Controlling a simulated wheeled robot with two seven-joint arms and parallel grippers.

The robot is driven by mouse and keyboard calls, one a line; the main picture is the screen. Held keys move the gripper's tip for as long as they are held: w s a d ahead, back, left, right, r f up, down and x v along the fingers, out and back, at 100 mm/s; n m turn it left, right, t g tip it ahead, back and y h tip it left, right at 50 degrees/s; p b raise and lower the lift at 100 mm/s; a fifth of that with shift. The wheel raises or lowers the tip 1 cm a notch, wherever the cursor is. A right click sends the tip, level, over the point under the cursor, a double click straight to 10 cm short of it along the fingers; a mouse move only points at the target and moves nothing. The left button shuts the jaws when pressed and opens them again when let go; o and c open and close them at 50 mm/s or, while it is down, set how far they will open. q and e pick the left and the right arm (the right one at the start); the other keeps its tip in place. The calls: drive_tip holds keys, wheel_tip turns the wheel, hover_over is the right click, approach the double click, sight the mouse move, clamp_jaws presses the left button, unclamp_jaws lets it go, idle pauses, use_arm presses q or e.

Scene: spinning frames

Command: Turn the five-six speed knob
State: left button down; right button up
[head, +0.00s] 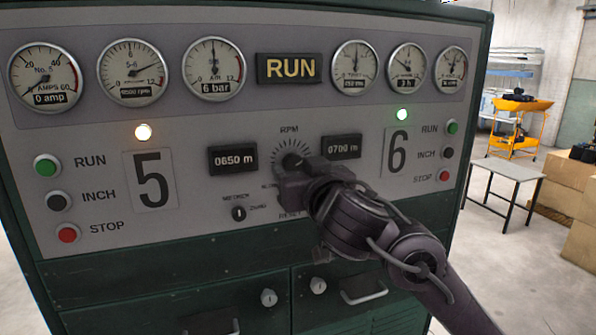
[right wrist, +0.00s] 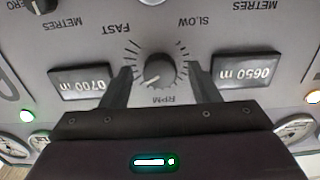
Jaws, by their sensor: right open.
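The RPM speed knob (head: 293,160) is a dark round knob with a ring of tick marks, in the middle of the grey panel between the 0650 m and 0700 m displays. In the right wrist view the knob (right wrist: 160,71) sits between the two fingers, with a pale pointer line on it and FAST and SLOW marked beyond it. My right gripper (head: 285,172) is at the knob and hides its lower part in the head view. In the right wrist view the gripper (right wrist: 161,80) is open, with a gap on each side of the knob. My left gripper is not in view.
The 0650 m display (head: 233,159) and 0700 m display (head: 341,147) flank the knob. A small metres selector (head: 239,213) sits below left. Gauges line the top, with RUN, INCH and STOP buttons at both sides. Drawers with handles (head: 363,289) are below.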

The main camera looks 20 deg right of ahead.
drive_tip(key=shift+w, duration=0.2)
drive_tip(key=c, duration=1)
drive_tip(key=shift+o, duration=0.2)
drive_tip(key=shift+n, duration=0.3)
